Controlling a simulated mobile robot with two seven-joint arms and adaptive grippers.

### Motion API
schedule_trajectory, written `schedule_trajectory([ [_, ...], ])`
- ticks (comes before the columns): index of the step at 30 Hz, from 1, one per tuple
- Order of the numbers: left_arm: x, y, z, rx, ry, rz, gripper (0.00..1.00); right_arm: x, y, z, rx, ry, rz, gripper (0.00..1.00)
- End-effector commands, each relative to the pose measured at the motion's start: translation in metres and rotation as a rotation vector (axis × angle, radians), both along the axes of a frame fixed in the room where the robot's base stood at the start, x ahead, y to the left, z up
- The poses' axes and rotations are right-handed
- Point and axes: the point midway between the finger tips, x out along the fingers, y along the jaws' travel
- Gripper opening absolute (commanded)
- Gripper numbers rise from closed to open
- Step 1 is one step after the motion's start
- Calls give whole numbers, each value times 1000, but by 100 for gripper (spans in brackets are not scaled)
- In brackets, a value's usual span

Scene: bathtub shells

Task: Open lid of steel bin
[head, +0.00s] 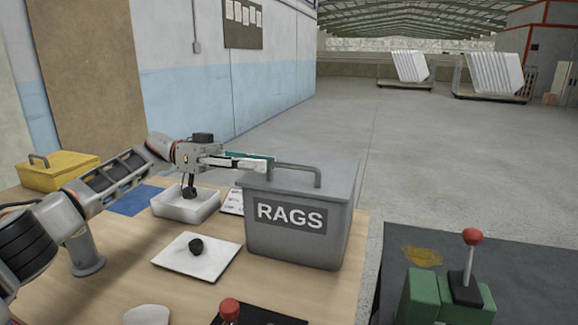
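The grey steel bin (297,243) with a RAGS label stands on the wooden table. Its flat lid (270,187) lies closed on top, with a grey bar handle (319,177) rising from it. My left gripper (268,163) reaches in from the left, its fingers pointing right at the left end of the handle. The fingers overlap the handle end in this view; I cannot tell whether they touch it or how far they are closed. My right gripper is not in view.
A white tray (172,208) and a white plate with a dark lump (195,247) lie left of the bin. A yellow lidded box (60,172) stands at the far left. A green block with a red-knobbed lever (472,237) stands on a dark surface at right.

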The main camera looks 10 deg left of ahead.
Motion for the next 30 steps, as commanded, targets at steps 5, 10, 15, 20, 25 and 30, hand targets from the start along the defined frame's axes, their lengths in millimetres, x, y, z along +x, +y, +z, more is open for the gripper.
schedule_trajectory([
  [5, -8, -29, 8, -1, -8, -4, 25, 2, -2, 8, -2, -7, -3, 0],
  [10, -12, -51, 5, -1, -6, -3, 25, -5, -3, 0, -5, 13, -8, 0],
  [15, -13, -62, 4, -2, -4, -1, 25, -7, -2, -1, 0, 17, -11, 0],
  [20, -13, -63, 3, -2, -4, 0, 25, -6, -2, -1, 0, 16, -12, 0],
  [25, -13, -63, 3, -2, -4, 0, 12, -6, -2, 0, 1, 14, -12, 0],
  [30, -13, -63, 3, -2, -4, 0, 0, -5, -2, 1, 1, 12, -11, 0],
])
